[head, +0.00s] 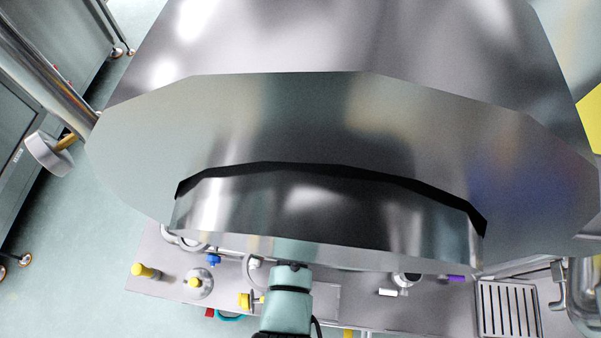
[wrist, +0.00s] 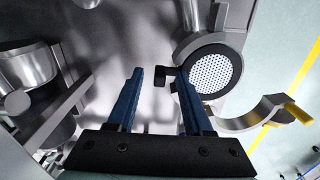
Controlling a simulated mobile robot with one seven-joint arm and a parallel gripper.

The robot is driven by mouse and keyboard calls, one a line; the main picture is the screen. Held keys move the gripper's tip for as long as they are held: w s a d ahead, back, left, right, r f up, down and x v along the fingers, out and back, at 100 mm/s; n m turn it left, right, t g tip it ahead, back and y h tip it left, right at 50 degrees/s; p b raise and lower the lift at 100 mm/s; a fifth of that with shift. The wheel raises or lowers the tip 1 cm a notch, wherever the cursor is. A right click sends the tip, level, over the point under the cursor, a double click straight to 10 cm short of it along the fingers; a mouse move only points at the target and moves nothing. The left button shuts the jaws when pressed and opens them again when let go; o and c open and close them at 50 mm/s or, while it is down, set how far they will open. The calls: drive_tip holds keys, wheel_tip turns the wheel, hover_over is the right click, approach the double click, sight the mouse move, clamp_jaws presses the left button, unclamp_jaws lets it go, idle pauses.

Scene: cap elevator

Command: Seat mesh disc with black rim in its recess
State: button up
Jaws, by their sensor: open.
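The mesh disc (wrist: 216,72), white and perforated with a black rim, shows in the wrist view right of centre. It lies at the round mouth of a steel fitting (wrist: 197,45); I cannot tell whether it sits fully in the recess. My gripper (wrist: 159,72) is open, with two blue fingers apart and nothing held between them. The right finger overlaps the lower left edge of the disc in the picture; contact cannot be told. A small black block (wrist: 160,76) shows between the fingertips. In the head view the disc and my gripper are hidden.
A curved steel clamp arm (wrist: 255,115) with a yellow end stands open just below the disc. Steel cylinders (wrist: 30,75) lie at the left of the wrist view. In the head view a large steel vessel (head: 270,115) covers the middle, above a bench (head: 165,265) with small fittings.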

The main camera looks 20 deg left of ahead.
drive_tip(key=shift+r+p, duration=1.25)
drive_tip(key=shift+r, duration=2.2)
